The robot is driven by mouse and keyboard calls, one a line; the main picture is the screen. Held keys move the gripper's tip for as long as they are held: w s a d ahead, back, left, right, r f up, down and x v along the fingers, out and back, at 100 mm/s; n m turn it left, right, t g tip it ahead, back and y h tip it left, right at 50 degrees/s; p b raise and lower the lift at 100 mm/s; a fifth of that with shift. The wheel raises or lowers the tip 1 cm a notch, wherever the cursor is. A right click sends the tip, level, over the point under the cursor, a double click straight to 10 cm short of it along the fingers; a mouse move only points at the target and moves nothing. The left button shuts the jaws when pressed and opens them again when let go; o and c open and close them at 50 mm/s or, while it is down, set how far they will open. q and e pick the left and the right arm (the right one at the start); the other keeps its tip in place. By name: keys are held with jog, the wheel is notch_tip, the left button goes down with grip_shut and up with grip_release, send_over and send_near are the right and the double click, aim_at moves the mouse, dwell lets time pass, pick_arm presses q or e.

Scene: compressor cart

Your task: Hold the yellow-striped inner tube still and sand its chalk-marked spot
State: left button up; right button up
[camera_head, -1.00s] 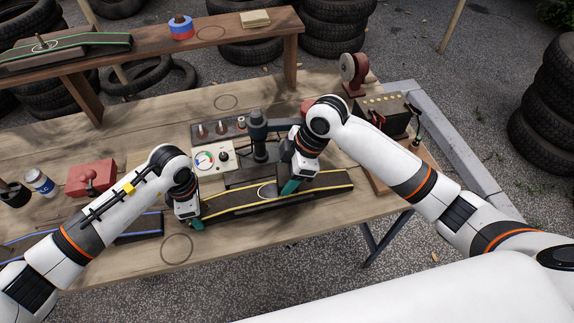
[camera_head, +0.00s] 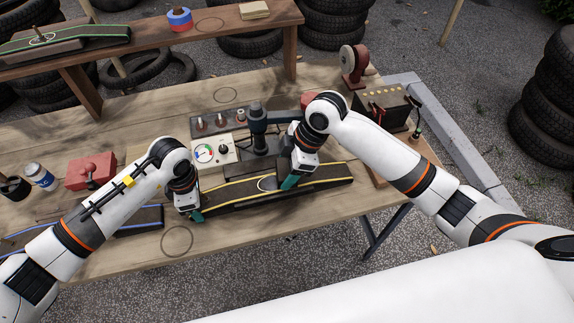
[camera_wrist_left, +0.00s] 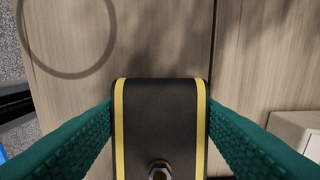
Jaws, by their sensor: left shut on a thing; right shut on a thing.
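The inner tube (camera_head: 238,198) is a flat dark strip with yellow edge stripes, lying over a dark support on the bench. A pale oval chalk mark (camera_head: 267,184) shows near its middle. My left gripper (camera_head: 195,215) is shut across the tube's left end. In the left wrist view the teal fingers press on both sides of the tube (camera_wrist_left: 160,125), and a metal valve nut (camera_wrist_left: 159,171) shows on it. My right gripper (camera_head: 288,184) is shut just right of the chalk mark, low over the tube. What it grips is hidden by its fingers and wrist.
A red box (camera_head: 91,171), a can (camera_head: 40,176) and a blue-striped tube (camera_head: 140,219) are at left. A grinder wheel (camera_head: 353,62) and a dark case (camera_head: 386,107) are at back right.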

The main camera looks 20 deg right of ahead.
aim_at(261, 185)
jog(key=shift+f, duration=0.85)
dwell(0.6)
jog(key=shift+a, duration=3.8)
pick_arm(q)
jog(key=shift+o, duration=0.2)
pick_arm(e)
jog(key=shift+d+f, duration=0.15)
jog(key=shift+d, duration=1)
pick_arm(q)
jog(key=shift+c, duration=0.2)
pick_arm(e)
jog(key=shift+d+r, duration=0.2)
jog(key=shift+d, duration=2.55)
